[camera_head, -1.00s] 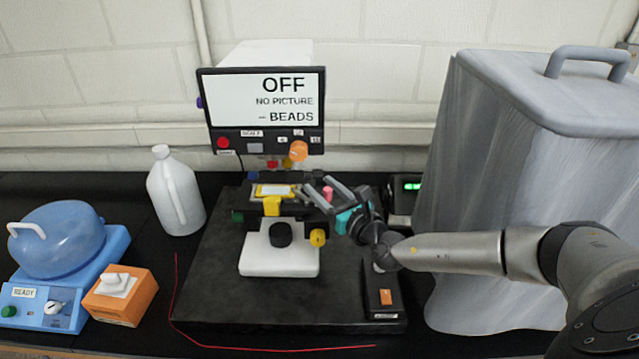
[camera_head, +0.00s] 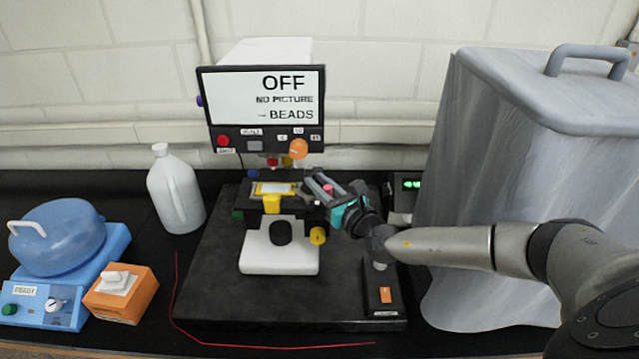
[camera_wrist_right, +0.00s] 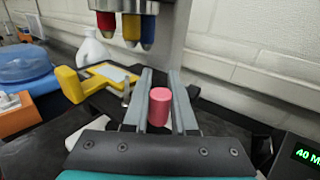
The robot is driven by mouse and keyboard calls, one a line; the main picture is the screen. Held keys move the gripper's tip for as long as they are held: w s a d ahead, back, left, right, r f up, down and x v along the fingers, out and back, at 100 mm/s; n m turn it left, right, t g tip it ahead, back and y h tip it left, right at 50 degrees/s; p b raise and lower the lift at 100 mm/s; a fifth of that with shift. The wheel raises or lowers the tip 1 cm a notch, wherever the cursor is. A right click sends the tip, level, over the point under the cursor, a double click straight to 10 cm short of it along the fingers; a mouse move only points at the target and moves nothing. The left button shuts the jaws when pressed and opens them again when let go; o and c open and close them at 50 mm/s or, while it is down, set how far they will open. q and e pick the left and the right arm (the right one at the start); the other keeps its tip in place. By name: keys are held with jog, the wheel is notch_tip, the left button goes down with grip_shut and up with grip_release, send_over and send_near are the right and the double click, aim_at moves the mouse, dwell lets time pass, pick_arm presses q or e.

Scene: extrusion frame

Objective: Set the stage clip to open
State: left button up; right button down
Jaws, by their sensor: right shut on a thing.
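The microscope's dark stage (camera_head: 290,211) carries a yellow holder (camera_head: 258,189) with a pale slide in it. The holder also shows in the right wrist view (camera_wrist_right: 68,84). My right gripper (camera_head: 318,187) is at the right side of the stage. Its two fingers are shut on a pink knob (camera_wrist_right: 160,108), which stands upright between them; the knob also shows in the head view (camera_head: 328,190). I take the knob to be the stage clip's handle; its link to the clip is hidden by my fingers. My left gripper is not in view.
The microscope's screen (camera_head: 268,97) reads OFF, NO PICTURE, BEADS. Coloured objectives (camera_wrist_right: 131,28) hang above the stage near my fingers. A white jug (camera_head: 176,190) and an orange block (camera_head: 122,296) stand left.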

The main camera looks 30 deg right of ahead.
jog(key=shift+s+m+h, duration=0.15)
jog(key=shift+m+h, duration=0.15)
jog(key=shift+h, duration=0.2)
jog(key=m+h, duration=0.1)
jog(key=h, duration=0.1)
jog(key=m+h+p, duration=0.1)
jog(key=h, duration=0.1)
jog(key=shift+s+m+g, duration=0.3)
jog(key=shift+s, duration=0.1)
jog(key=m+h, duration=0.1)
jog(key=h, duration=0.1)
jog(key=s+m+g+h, duration=0.1)
jog(key=h, duration=0.1)
jog(key=shift+a+m+g, duration=0.15)
jog(key=shift+m+g, duration=0.15)
jog(key=shift+m, duration=0.1)
jog(key=m+g+h, duration=0.1)
jog(key=h, duration=0.1)
jog(key=m+g+h, duration=0.1)
jog(key=m+h, duration=0.1)
jog(key=shift+s+a+g, duration=0.2)
jog(key=shift+s+g, duration=0.2)
jog(key=shift+s+a+m+g+h, duration=0.15)
jog(key=shift+m+g+h, duration=0.55)
jog(key=shift+g, duration=0.1)
jog(key=shift+s+a+m+g+h, duration=0.1)
jog(key=shift+s+m+g+h, duration=0.05)
jog(key=shift+m+g+h, duration=0.55)
jog(key=shift+g, duration=0.4)
